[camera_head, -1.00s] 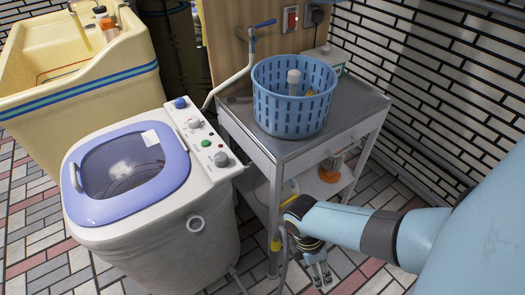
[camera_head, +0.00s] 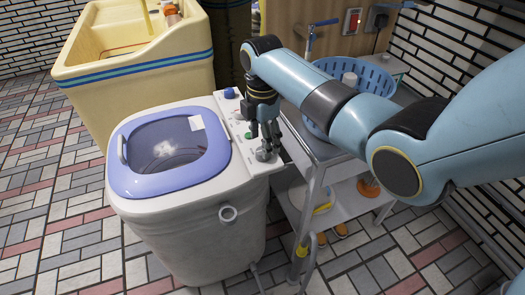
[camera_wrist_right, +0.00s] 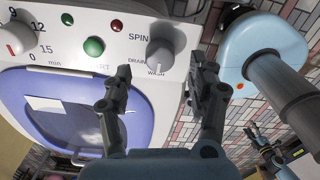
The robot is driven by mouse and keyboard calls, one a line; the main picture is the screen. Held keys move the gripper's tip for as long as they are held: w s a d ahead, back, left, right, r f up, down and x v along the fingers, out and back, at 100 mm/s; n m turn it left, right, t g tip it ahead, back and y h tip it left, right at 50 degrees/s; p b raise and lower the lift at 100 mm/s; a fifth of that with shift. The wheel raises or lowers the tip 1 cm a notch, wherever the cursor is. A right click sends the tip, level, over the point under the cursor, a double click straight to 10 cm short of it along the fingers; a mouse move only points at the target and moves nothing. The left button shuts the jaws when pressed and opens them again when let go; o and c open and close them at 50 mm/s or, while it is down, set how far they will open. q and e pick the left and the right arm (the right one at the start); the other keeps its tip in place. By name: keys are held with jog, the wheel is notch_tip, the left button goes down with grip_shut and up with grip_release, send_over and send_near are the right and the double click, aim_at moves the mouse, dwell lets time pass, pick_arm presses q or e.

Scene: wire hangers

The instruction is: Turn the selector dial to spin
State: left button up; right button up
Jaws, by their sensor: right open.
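The selector dial (camera_head: 264,154) is a grey knob at the near end of the washing machine's white control panel. In the right wrist view the dial (camera_wrist_right: 160,54) has SPIN, DRAIN and WASH printed beside it; I cannot clearly tell which word it points at. My right gripper (camera_head: 266,141) is over the dial, fingers pointing down. In the wrist view the right gripper (camera_wrist_right: 159,75) is open, one finger on either side of the dial, with nothing held; contact is unclear. What looks like my left gripper (camera_wrist_right: 266,145) is small at the wrist view's lower right.
The panel also has a green button (camera_wrist_right: 94,46), a red light (camera_wrist_right: 117,25) and a timer knob (camera_wrist_right: 17,38). The lilac lid (camera_head: 168,150) is closed. A grey trolley (camera_head: 318,152) with a blue basket (camera_head: 372,76) stands close right. A yellow sink (camera_head: 135,60) is behind.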

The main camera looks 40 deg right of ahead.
jog(key=shift+f+b, duration=0.35)
jog(key=shift+f, duration=1.45)
jog(key=c, duration=1.1)
